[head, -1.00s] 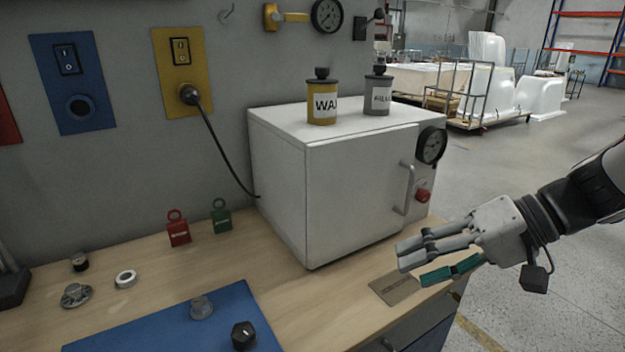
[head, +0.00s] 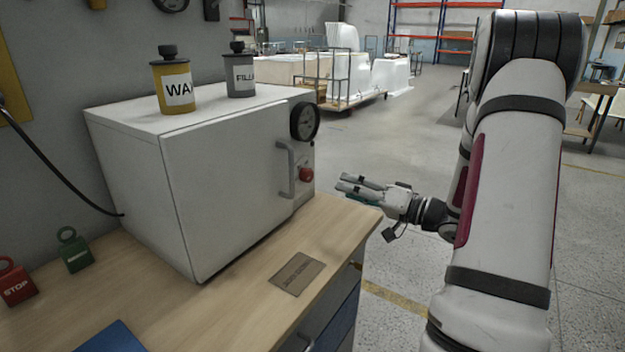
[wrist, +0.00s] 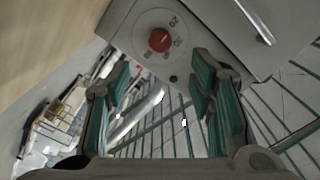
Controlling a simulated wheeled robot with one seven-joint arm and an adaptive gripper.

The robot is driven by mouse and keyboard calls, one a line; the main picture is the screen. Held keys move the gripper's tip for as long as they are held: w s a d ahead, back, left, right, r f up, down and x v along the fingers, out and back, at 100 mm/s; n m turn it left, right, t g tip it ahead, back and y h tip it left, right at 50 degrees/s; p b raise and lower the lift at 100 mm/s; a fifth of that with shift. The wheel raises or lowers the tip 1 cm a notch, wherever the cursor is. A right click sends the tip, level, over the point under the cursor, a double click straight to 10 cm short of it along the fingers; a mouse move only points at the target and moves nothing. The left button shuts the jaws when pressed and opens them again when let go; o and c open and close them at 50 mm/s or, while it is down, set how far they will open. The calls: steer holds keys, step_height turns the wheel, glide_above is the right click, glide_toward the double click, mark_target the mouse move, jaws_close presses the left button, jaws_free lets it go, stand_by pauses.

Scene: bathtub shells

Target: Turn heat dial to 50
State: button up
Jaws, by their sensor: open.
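The heat dial (head: 306,174) is a small red knob on the right part of the white oven's (head: 215,185) front, below a round black gauge (head: 304,121). In the wrist view the dial (wrist: 160,40) sits on a pale round plate with printed numbers. A 20 shows at its upper right; the other marks and the knob's setting are too small to read surely. My gripper (head: 346,184) is to the right of the dial in the head view, apart from it. In the wrist view its green-padded fingers (wrist: 160,72) are spread and empty, with the dial beyond and between them.
The oven's door handle (head: 286,170) stands out just left of the dial. A yellow can (head: 173,85) and a grey can (head: 239,76) stand on the oven. A brown label plate (head: 297,273) lies on the wooden bench (head: 240,290). Open floor lies to the right.

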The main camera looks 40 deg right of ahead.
mark_target(311, 177)
steer(key=x, duration=1)
steer(key=shift+w+a, duration=0.1)
steer(key=shift+w, duration=0.2)
steer(key=shift+c, duration=0.3)
steer(key=c, duration=1.1)
